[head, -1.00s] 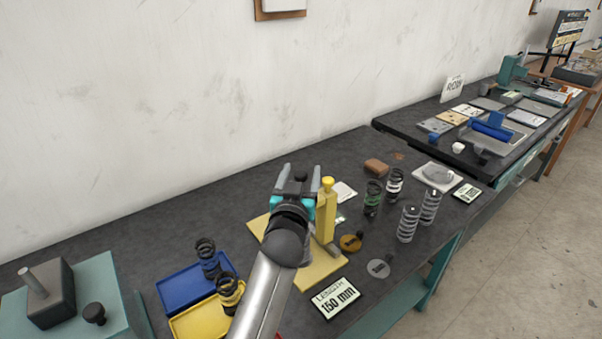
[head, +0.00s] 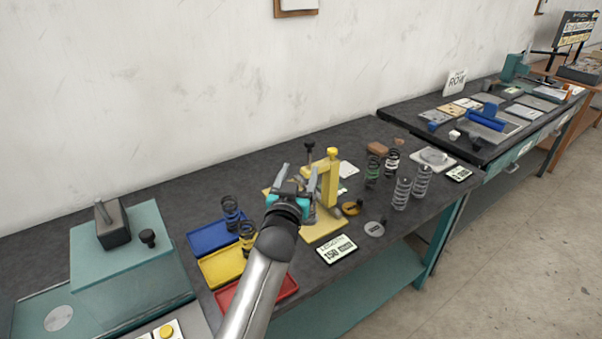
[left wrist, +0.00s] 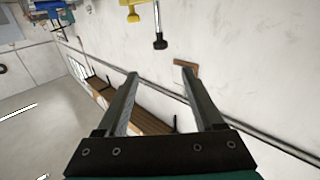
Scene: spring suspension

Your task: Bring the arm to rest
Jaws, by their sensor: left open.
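My left gripper (head: 298,178) is in the middle of the head view, raised in front of the yellow spring stand (head: 331,180). Its jaws are open with nothing between them. In the left wrist view the two fingers (left wrist: 160,78) stand apart, with wall and floor behind them. The arm hides part of the stand's base and part of the table. My right gripper is not in view.
Blue (head: 214,237), yellow (head: 222,268) and red (head: 284,292) trays lie left of and behind the arm. Springs (head: 402,193) stand to the right, near a card reading 150 mm (head: 336,249). A teal block fixture (head: 130,262) is at the left. A second bench (head: 415,112) stands beyond.

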